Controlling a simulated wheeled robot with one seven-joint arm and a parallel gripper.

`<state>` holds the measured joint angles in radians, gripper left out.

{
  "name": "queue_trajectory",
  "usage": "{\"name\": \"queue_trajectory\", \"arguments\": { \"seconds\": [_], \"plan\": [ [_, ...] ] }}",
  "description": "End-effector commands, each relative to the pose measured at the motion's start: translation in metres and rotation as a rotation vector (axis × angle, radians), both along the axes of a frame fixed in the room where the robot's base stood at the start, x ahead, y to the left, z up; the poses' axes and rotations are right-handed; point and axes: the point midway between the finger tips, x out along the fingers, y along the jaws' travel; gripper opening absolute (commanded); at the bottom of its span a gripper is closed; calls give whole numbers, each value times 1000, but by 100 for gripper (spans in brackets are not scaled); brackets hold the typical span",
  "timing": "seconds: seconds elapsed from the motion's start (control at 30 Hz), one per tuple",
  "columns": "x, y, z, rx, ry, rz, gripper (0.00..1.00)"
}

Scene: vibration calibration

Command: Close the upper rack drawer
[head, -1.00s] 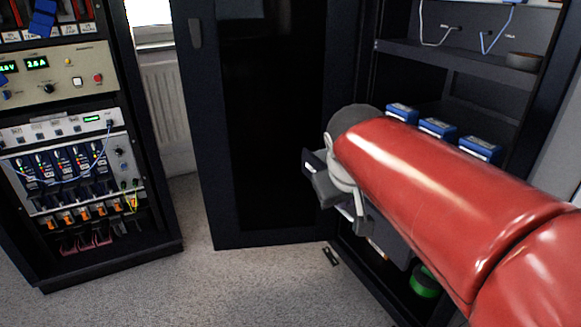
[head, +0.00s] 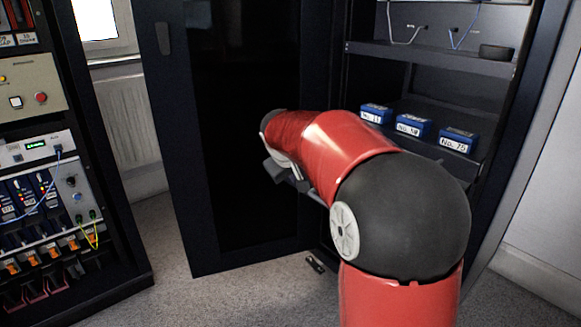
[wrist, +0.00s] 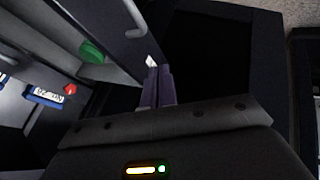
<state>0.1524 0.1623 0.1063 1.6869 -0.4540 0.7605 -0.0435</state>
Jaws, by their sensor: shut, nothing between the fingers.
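My gripper shows in the wrist view (wrist: 159,74), its two dark fingers shut together and empty. The fingertips are at the end of a long dark drawer front (wrist: 108,32) with a small curved handle (wrist: 136,27); I cannot tell whether they touch. I cannot tell for sure whether this is the upper drawer, or how far out it stands. In the head view my gripper (head: 283,176) is in front of the open cabinet, left of the boxes and lower. My red arm hides the drawer area below the shelf there.
Blue boxes (head: 414,126) stand on a shelf in the dark rack. The open rack door (head: 185,170) is on the left. A green round thing (wrist: 92,51) lies beyond the drawer front. An instrument rack (head: 60,230) stands far left.

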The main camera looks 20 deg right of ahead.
Motion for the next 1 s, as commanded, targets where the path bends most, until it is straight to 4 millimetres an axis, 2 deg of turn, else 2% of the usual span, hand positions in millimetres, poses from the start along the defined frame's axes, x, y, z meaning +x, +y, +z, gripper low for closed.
{"name": "queue_trajectory", "arguments": {
  "seconds": [0.03,0.13,0.3,0.8,1.0],
  "plan": [
    [4,-5,-7,0,0,-2,0],
    [9,-22,-3,0,-2,-5,0],
    [15,-36,-3,0,-1,-2,0],
    [16,-40,-2,1,-1,0,0],
    [22,-58,0,1,-1,-4,0]
  ]
}}
